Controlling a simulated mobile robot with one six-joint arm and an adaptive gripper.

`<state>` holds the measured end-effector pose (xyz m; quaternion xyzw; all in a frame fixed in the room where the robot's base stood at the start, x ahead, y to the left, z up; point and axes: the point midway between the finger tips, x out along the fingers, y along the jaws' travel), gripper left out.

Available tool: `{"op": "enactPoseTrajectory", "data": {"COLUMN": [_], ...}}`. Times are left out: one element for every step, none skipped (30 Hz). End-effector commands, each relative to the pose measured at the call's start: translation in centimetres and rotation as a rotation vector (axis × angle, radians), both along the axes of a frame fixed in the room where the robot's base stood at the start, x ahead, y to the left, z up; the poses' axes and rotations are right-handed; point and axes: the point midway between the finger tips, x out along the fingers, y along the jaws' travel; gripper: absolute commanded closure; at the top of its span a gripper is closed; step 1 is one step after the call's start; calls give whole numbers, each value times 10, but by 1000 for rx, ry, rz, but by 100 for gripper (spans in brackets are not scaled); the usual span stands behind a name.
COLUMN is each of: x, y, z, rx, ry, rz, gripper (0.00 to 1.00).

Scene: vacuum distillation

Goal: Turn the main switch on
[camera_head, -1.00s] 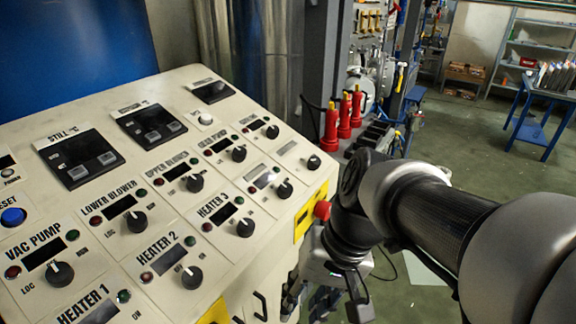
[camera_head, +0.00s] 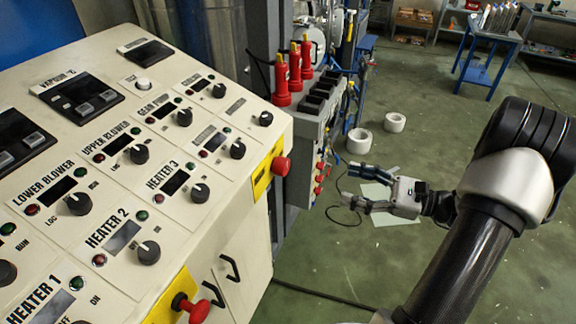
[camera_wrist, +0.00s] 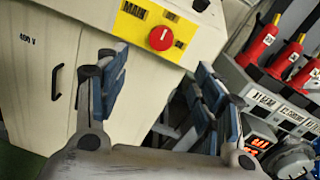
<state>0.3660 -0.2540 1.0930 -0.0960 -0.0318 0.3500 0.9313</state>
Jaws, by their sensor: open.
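The main switch (camera_wrist: 161,38) is a red round knob with a short pale mark, on a yellow plate (camera_wrist: 143,22) lettered MAIN, at the top middle of the wrist view. In the head view it seems to be the red knob (camera_head: 281,166) on the cabinet's right yellow plate (camera_head: 264,176). My gripper (camera_head: 352,190) is open and empty, right of this knob and apart from it. In the wrist view, its blue-padded fingers (camera_wrist: 160,85) are spread below the switch in the picture, with a gap between them and the plate.
A second red knob (camera_head: 195,308) sits on another yellow plate at the panel's lower edge. Black handles (camera_head: 229,268) stick out between the two. Red cylinders (camera_head: 294,72) stand on a grey unit (camera_head: 300,130) beyond the panel.

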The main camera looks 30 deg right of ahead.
Motion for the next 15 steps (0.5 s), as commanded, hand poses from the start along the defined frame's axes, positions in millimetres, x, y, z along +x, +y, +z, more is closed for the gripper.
{"op": "enactPoseTrajectory", "data": {"x": [0,1,3,6,9,13,17,21,28,33,38,45,50,55,61], "y": [-3,-3,-1,1,4,8,12,16,21,26,30,36,40,45,51], "z": [-1,-2,-2,-2,-2,-2,-2,-3,-3,-2,-3,-3,-3,-3,-3], "rx": [10,13,15,14,14,13,13,13,12,12,12,12,11,10,11], "ry": [-3,-3,-4,-4,-4,-3,-3,-3,-3,-3,-3,-1,-2,-3,-3], "rz": [-12,-15,-16,-15,-13,-11,-12,-10,-9,-9,-8,-8,-8,-8,-7], "gripper": [38,38,38,38,38,38,38,38,38,38,38,38,38,38,38]}}
